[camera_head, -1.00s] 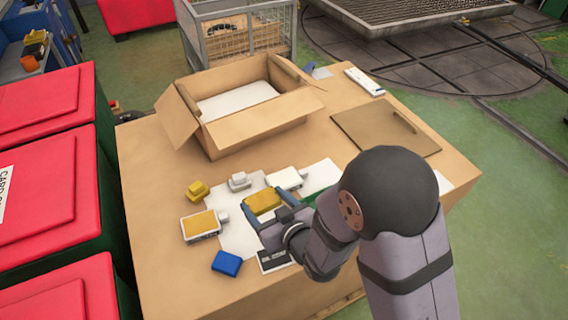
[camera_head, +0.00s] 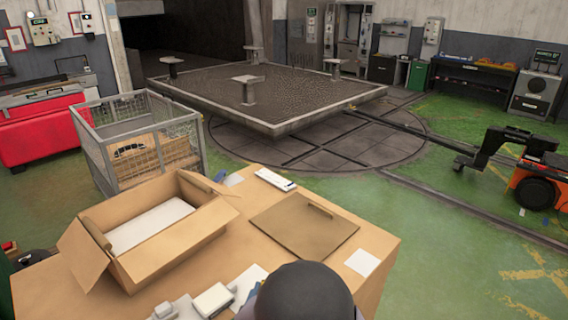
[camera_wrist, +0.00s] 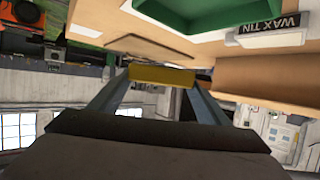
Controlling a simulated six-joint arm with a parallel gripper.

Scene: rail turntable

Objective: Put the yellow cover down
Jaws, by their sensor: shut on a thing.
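The yellow cover (camera_wrist: 150,77) is a flat yellow piece between the fingertips in the wrist view, seen edge-on. My gripper (camera_wrist: 162,80) is shut on it, one grey-blue finger at each end. The cover looks clear of the surfaces around it, but its height above the table cannot be told. In the head view the cover is out of sight; only the dark dome of my arm shows at the bottom.
A cardboard table (camera_head: 64,290) bears an open carton (camera_head: 185,250), a brown flat panel (camera_head: 300,226), a white bar (camera_head: 275,180) and a white card (camera_head: 362,262). The wrist view shows a green tray (camera_wrist: 185,22) and a white wax tin box (camera_wrist: 270,38) nearby.

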